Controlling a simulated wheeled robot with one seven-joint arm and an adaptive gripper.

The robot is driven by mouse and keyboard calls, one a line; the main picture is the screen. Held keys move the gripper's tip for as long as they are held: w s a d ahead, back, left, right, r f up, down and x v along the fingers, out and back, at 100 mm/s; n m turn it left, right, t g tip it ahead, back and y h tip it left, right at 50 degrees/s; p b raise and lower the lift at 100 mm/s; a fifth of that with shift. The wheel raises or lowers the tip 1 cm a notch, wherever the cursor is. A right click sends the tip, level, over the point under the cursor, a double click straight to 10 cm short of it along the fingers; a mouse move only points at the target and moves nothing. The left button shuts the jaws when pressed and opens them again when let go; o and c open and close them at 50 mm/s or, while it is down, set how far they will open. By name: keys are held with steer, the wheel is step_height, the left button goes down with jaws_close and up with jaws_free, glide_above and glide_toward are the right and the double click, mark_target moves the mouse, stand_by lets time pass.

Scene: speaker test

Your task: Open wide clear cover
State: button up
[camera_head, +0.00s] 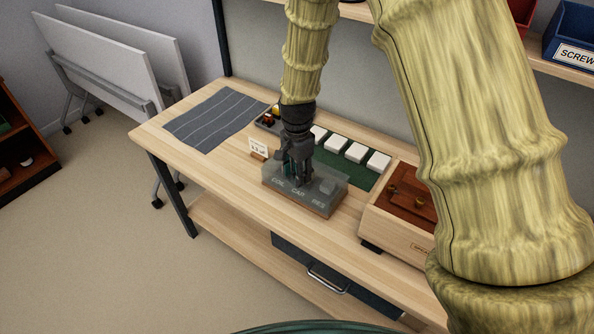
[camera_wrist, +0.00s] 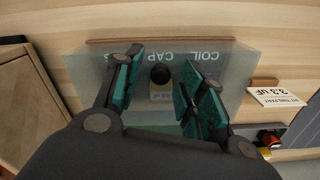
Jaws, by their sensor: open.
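The wide clear cover (camera_head: 330,171) is a see-through box on the bench, with the words COIL, CAP and RES on it. It appears shut. In the wrist view the cover (camera_wrist: 240,62) fills the middle, its lettering upside down. My gripper (camera_head: 297,180) is directly over the cover, pointing down. In the wrist view my gripper (camera_wrist: 158,88) is open, its two teal-padded fingers apart, with a dark round knob (camera_wrist: 160,74) between them. I cannot tell whether the fingers touch the knob or the cover.
A small card reading 3.3 uF (camera_head: 258,147) stands left of the cover. White blocks (camera_head: 355,152) on a green mat lie behind. A wooden box (camera_head: 376,226) with a reddish top is at right. A grey striped mat (camera_head: 215,118) lies at left. A drawer (camera_head: 327,277) hangs below.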

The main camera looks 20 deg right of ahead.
jaws_close()
steer(key=shift+r, duration=0.1)
